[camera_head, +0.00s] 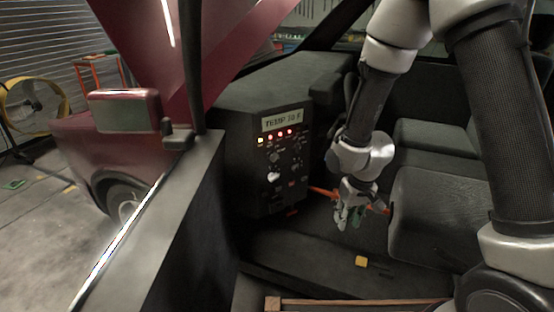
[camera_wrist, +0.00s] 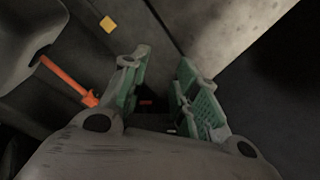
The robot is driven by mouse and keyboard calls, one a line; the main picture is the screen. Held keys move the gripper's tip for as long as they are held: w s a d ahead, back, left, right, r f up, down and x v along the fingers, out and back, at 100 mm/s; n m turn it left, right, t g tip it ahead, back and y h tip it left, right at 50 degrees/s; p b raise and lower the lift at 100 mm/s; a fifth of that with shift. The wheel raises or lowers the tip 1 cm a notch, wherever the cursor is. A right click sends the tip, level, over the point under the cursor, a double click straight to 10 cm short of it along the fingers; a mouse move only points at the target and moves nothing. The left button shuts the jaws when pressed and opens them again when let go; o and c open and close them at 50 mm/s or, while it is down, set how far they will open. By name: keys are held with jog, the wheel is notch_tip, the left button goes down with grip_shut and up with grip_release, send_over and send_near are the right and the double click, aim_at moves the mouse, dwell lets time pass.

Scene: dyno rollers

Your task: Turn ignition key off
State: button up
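The dark control panel (camera_head: 252,170) stands left of centre in the head view, with a lit display (camera_head: 282,119) reading about "TEMP 30 F" and a row of small red and yellow lights. A pale knob-like piece (camera_head: 273,177) sits low on its face; I cannot tell whether it is the ignition key. My gripper (camera_head: 350,217) hangs to the right of the panel, pointing down, apart from it. In the wrist view my gripper (camera_wrist: 160,88) has its green-padded fingers spread, with nothing between them. The wrist view does not clearly show a key.
An orange bar (camera_head: 322,192) passes close behind my gripper; it also shows in the wrist view (camera_wrist: 68,80). A dark seat (camera_head: 430,220) is at right. A yellow block (camera_head: 361,261) lies on the floor. The vehicle's side edge (camera_head: 165,225) is at left.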

jog(key=w+a+f+t+y, duration=0.2)
jog(key=w+a+f, duration=0.3)
jog(key=a+f, duration=0.3)
jog(key=m+t+y, duration=0.5)
jog(key=t+y, duration=0.3)
jog(key=t, duration=0.3)
send_near(277, 156)
jog(key=x, duration=1)
jog(key=shift+f, duration=0.35)
jog(key=shift+c, duration=0.3)
grip_shut()
